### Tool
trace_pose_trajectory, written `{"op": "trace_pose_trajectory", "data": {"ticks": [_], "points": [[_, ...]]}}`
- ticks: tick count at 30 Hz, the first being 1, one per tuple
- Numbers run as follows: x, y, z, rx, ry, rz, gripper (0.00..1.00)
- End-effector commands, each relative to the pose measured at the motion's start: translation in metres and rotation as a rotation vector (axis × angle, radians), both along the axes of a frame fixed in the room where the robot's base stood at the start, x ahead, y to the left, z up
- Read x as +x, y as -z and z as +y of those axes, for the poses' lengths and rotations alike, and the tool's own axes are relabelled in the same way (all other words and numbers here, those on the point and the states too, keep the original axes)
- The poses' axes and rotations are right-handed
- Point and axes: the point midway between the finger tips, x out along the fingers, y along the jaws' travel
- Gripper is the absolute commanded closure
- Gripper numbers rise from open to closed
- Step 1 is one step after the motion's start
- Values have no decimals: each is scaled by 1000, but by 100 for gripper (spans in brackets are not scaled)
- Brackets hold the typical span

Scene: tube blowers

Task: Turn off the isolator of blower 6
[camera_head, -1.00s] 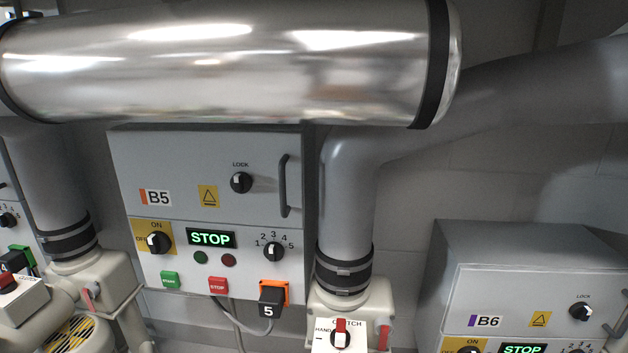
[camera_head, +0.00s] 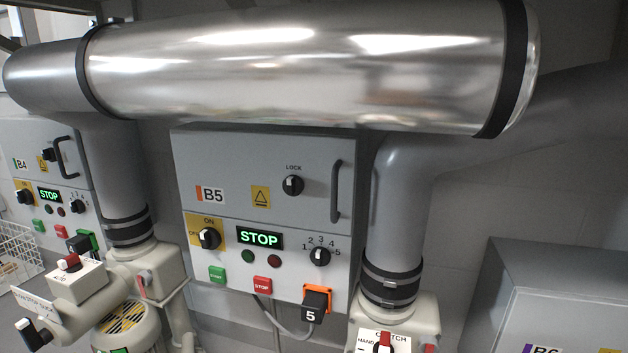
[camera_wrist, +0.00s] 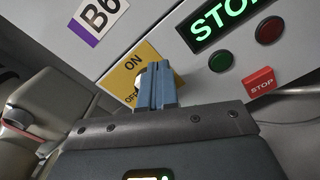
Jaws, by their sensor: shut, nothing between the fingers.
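The B6 panel (camera_wrist: 150,25) fills the upper part of the wrist view, tilted. Its isolator switch sits on a yellow ON/OFF plate (camera_wrist: 123,80); only a pale edge of the knob shows, the rest hidden behind my fingers. My gripper (camera_wrist: 158,76) is shut, with its blue-grey fingertips in front of the knob; I cannot tell whether they touch it. The knob's position is not readable. The B6 display (camera_wrist: 222,15) reads STOP in green. In the head view only the top of the B6 cabinet (camera_head: 560,280) shows at the lower right, and my gripper is out of view.
The B5 cabinet (camera_head: 285,145) with similar controls stands mid-view, with the B4 cabinet (camera_head: 95,150) further left. A large shiny pipe (camera_head: 300,65) runs overhead. A red STOP button (camera_wrist: 260,82) is right of the isolator. A beige machine part (camera_wrist: 50,105) is close at left.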

Motion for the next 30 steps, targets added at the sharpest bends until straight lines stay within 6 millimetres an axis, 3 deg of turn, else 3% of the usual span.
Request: {"op": "trace_pose_trajectory", "data": {"ticks": [30], "points": [[1,4,5,0,0,0,100]]}}
